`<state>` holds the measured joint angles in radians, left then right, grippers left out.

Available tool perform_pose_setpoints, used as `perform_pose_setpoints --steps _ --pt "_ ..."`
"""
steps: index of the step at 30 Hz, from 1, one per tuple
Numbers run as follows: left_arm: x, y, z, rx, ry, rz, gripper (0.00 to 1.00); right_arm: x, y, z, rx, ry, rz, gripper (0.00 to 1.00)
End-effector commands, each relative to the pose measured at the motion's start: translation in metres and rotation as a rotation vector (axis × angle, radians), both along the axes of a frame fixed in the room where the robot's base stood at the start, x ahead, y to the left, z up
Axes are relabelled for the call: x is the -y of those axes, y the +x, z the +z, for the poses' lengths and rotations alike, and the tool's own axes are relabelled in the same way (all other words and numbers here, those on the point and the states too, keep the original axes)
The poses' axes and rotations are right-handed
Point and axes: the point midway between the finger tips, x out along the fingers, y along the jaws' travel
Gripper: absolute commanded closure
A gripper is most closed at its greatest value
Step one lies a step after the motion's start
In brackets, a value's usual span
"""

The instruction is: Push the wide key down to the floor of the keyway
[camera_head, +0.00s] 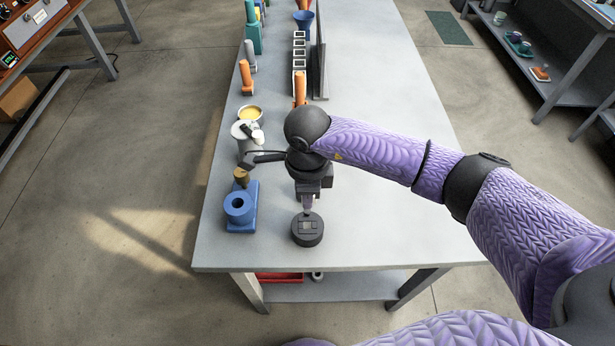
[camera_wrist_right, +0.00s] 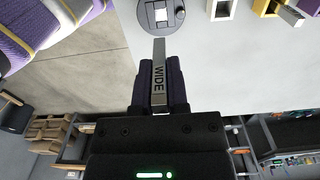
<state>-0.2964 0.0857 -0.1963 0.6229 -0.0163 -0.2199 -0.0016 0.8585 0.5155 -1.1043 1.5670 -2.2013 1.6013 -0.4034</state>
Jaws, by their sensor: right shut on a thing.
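My right gripper (camera_head: 309,193) points down over the round dark block (camera_head: 307,238) near the front of the table. It is shut on the wide key, a grey bar (camera_wrist_right: 159,75) marked "WIDE" in the right wrist view. The key's lower end (camera_head: 307,207) shows below the fingers in the head view. The block's top has a pale square-edged slot (camera_wrist_right: 161,15), the keyway, also seen in the wrist view. The key's tip appears close to the block's top, outside the slot; I cannot tell whether it touches. My left gripper is out of view.
A blue fixture (camera_head: 239,213) with a round hole stands left of the block. A grey canister (camera_head: 245,146) and a cup of yellow stuff (camera_head: 250,113) stand behind it. A row of pale square holders (camera_head: 299,50) is farther back. The table's right side (camera_head: 400,220) is clear.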

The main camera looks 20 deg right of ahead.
Motion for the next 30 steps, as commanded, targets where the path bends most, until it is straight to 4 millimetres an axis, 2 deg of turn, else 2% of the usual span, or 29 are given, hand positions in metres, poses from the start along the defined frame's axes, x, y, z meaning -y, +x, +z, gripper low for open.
perform_pose_setpoints --steps 10,23,30 --pt "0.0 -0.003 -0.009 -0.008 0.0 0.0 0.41 0.0 0.0 -0.009 -0.002 0.0 0.001 1.0" --pt "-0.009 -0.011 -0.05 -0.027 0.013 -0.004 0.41 0.0 0.0 -0.058 -0.001 -0.001 0.0 1.0" --pt "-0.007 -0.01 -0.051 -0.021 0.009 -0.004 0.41 0.0 0.0 -0.059 0.0 -0.001 0.0 1.0"
